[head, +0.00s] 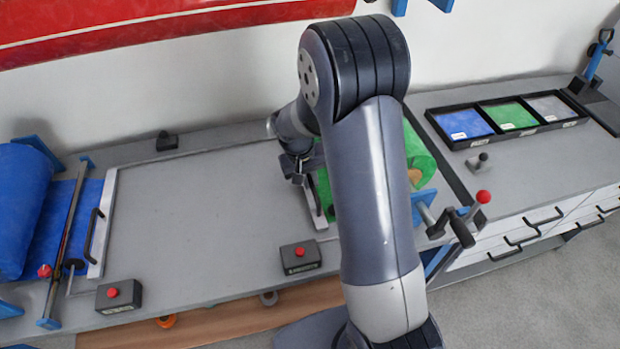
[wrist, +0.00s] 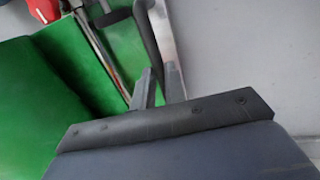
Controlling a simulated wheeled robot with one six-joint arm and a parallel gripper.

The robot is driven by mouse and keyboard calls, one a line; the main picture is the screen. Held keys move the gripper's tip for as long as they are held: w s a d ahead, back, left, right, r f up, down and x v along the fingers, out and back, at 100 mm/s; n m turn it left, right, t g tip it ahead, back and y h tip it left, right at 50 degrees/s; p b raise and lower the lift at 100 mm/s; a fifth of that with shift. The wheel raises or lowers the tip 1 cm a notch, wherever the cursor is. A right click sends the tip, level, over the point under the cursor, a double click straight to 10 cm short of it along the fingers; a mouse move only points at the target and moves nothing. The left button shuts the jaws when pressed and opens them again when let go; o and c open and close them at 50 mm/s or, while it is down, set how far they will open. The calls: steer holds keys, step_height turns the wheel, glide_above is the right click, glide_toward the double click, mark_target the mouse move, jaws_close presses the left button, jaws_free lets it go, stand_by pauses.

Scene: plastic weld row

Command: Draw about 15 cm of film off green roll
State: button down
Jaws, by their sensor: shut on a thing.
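The green roll (head: 419,160) is at the right end of the bench, partly hidden by my arm. Its green film fills the left of the wrist view (wrist: 38,95). A pale bar (head: 310,208) lies at the film's left edge, with a dark handle (head: 318,197) on it. The wrist view shows the bar (wrist: 166,45) and the handle (wrist: 148,38) close up. My gripper (wrist: 158,84) is shut on the handle. It also shows in the head view (head: 297,178), over the bar.
Bare grey bench (head: 200,220) lies left of the bar. A red-button box (head: 300,258) stands at the front edge. A blue roll (head: 22,205) is at the far left. A tray of samples (head: 465,141) sits at the right.

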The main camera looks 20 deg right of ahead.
steer(key=a+b, duration=0.2)
steer(key=a, duration=1)
steer(key=shift+a, duration=0.1)
steer(key=c, duration=1.5)
jaws_free()
steer(key=shift+o, duration=0.2)
step_height(320, 180, up, 11)
steer(key=a, duration=0.2)
steer(key=shift+f+b, duration=0.2)
steer(key=shift+b, duration=0.1)
steer(key=shift+f, duration=0.1)
